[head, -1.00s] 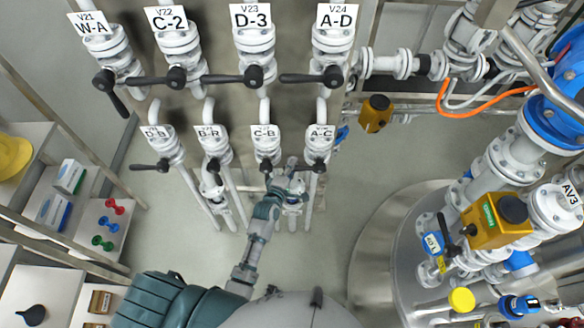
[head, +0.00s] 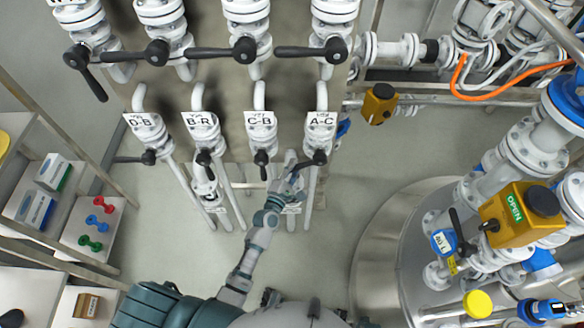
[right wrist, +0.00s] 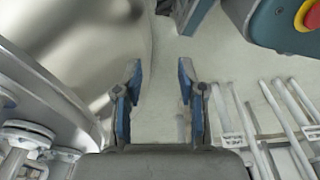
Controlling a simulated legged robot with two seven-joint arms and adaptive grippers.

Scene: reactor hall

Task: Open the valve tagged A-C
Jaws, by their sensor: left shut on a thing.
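The valve tagged A-C (head: 321,124) is the rightmost of the lower row in the head view, a pale body with a white tag. Its black lever (head: 319,157) runs left and slightly down from the hub. My left gripper (head: 291,176) is at the lever's free end and is shut on it; the fingers partly hide that end. My right gripper (right wrist: 160,82) is open and empty in the right wrist view, its two blue-sided fingers apart, away from the valve.
Valves C-B (head: 261,125), B-R (head: 201,125) and D-B (head: 148,125) stand left of A-C, with black levers. An upper valve row is above. A yellow actuator (head: 379,103) is to the right. A large steel vessel (head: 375,255) stands at lower right.

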